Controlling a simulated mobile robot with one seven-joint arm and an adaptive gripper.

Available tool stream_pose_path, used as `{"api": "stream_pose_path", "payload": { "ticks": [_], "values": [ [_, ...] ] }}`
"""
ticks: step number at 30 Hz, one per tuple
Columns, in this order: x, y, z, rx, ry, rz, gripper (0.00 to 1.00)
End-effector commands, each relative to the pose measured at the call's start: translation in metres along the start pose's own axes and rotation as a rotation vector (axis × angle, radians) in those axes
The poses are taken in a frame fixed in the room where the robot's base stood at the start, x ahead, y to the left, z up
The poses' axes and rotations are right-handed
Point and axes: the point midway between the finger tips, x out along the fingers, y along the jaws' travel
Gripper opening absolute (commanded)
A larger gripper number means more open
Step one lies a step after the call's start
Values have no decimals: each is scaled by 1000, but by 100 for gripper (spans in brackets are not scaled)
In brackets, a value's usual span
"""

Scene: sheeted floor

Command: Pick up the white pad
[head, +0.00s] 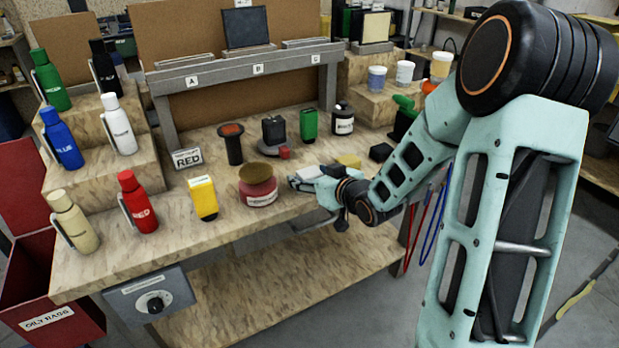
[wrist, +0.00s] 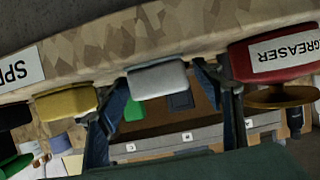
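The white pad (wrist: 157,78) is a small light block on the bench, between a yellow pad (wrist: 67,102) and a red tin (wrist: 275,55) in the upside-down wrist view. My gripper (wrist: 161,80) is open, with one finger to each side of the white pad. A gap shows at both sides, so the fingers do not appear to grip it. In the head view the white pad (head: 308,171) is partly hidden by my gripper (head: 312,183), which is low at the bench's front edge.
The red tin with a brown lid (head: 258,184) stands close left of my gripper in the head view. The yellow pad (head: 348,161) and a black pad (head: 380,152) lie to its right. Several bottles and a grey shelf (head: 240,66) stand farther left and behind.

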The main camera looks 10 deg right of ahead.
Motion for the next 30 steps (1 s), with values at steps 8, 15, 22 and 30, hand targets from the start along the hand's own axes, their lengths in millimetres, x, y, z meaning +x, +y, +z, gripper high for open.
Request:
{"api": "stream_pose_path", "payload": {
  "ticks": [8,15,22,30],
  "values": [
    [0,0,0,0,0,0,27],
    [0,0,0,0,0,0,15],
    [-4,0,-8,-3,2,0,15],
    [-15,-15,-49,-8,5,-4,15]
  ]
}}
